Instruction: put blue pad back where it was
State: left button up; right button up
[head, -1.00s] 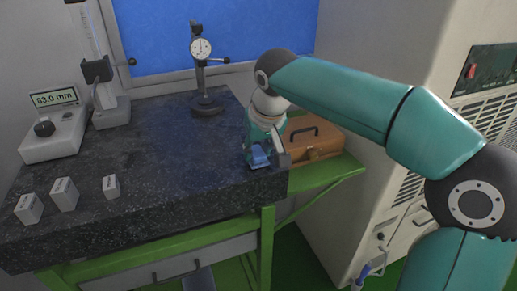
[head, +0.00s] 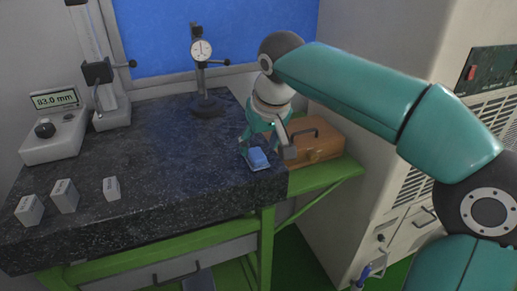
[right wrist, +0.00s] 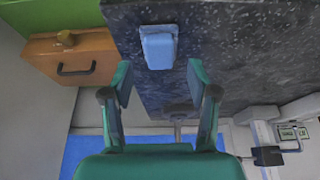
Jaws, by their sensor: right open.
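The blue pad (head: 258,159) lies on the dark granite slab (head: 150,170), close to its right front corner. It seems to rest on a thin lighter base, whose details are too small to tell. In the right wrist view the blue pad (right wrist: 159,48) lies beyond the fingertips, roughly centred between them. My right gripper (head: 266,146) is above and just behind the pad. In the right wrist view the gripper's fingers (right wrist: 158,78) are spread apart with nothing between them. My left gripper is not in view.
A brown case (head: 315,145) sits on the green bench right of the slab. A dial gauge stand (head: 205,75) stands at the back. Several grey blocks (head: 65,195) stand at the front left, near a gauge with a display (head: 55,130). The slab's middle is clear.

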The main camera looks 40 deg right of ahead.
jog(key=p+v, duration=0.1)
jog(key=v, duration=0.7)
jog(key=shift+s+r, duration=0.25)
jog(key=shift+r, duration=0.1)
